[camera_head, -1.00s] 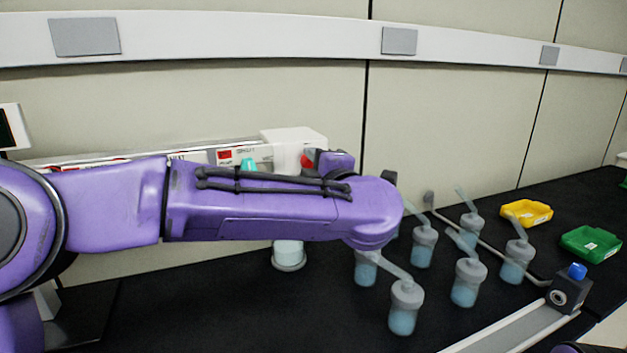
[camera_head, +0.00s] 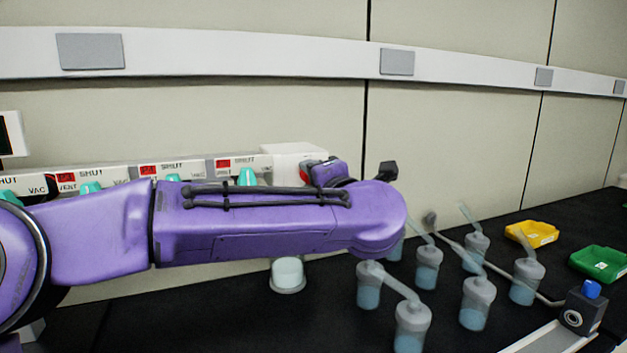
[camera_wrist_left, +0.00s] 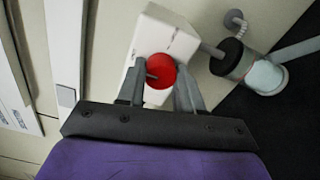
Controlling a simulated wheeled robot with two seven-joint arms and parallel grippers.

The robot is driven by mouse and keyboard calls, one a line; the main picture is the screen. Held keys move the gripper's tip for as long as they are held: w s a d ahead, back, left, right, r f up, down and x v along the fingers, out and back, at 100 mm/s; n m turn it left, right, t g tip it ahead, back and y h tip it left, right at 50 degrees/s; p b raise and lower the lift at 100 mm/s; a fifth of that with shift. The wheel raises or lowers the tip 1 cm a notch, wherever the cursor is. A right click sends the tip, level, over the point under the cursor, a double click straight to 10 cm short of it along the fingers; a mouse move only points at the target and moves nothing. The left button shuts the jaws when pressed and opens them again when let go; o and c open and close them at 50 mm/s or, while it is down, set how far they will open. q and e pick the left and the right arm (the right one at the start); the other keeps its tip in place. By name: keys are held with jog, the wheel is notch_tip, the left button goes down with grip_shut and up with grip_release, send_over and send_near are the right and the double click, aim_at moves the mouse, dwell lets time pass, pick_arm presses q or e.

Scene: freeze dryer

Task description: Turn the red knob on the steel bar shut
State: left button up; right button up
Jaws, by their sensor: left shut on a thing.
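The red knob (camera_wrist_left: 160,72) sits on the face of a white block (camera_wrist_left: 171,36) in the left wrist view. My left gripper (camera_wrist_left: 159,80) is shut on it, with one finger on each side. In the head view a small red part of the knob (camera_head: 304,175) shows beside the white block (camera_head: 293,149), and my left forearm crosses in front, hiding most of the grip. The knob's exact angle is hard to tell. The long bar (camera_head: 133,175) runs left from the block, with teal knobs and SHUT, VENT and VAC labels. My right gripper is not in view.
A clear cup (camera_head: 287,274) hangs below the bar. Several flasks with pale blue liquid (camera_head: 412,322) stand to the right on the black bench. Yellow (camera_head: 531,234) and green (camera_head: 599,262) bins and a dark box with a blue cap (camera_head: 583,306) are farther right.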

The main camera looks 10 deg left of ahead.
pick_arm(q)
jog(key=o, duration=1)
jog(key=shift+o, duration=0.2)
jog(key=b+v, duration=0.2)
jog(key=v, duration=0.8)
jog(key=shift+d, duration=0.25)
jog(key=shift+s, duration=0.15)
